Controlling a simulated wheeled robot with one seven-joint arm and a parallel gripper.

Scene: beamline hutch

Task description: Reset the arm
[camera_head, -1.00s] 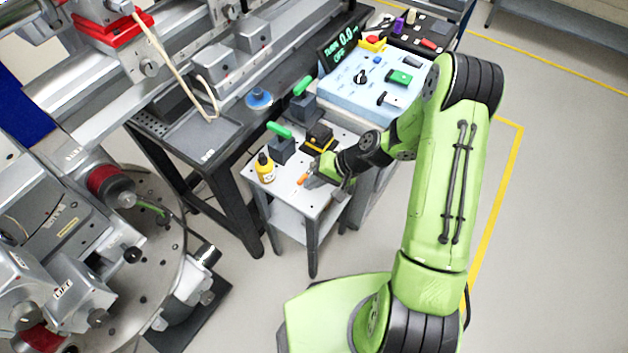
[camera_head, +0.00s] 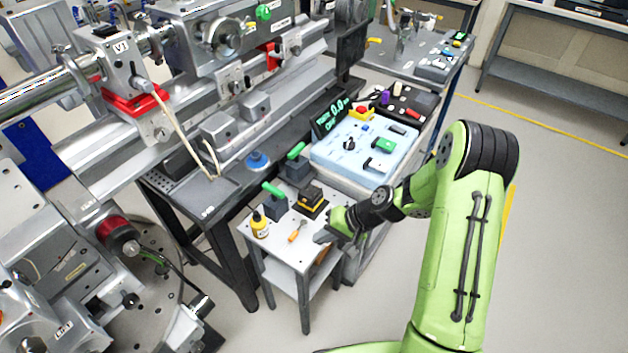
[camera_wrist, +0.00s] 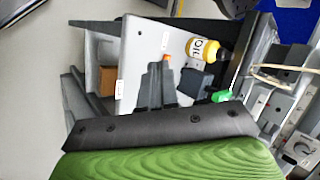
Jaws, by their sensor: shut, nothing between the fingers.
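My green arm reaches in from the right in the head view, bent at the elbow. My gripper (camera_head: 328,237) is over the front right edge of a small light-grey cart (camera_head: 283,250). It is shut and empty. An orange-handled tool (camera_head: 297,231) lies on the cart top, just left of the gripper. In the wrist view, my dark fingers (camera_wrist: 161,68) are together in front of the cart top (camera_wrist: 145,50). The orange tip (camera_wrist: 167,57) shows just past them; I cannot tell the gap.
A yellow oil bottle (camera_head: 259,224), green-handled blocks (camera_head: 275,205) and a black-and-yellow block (camera_head: 311,201) stand on the cart. A pale blue control panel (camera_head: 365,150) is behind. Beamline equipment fills the left. Open floor (camera_head: 570,220) lies right.

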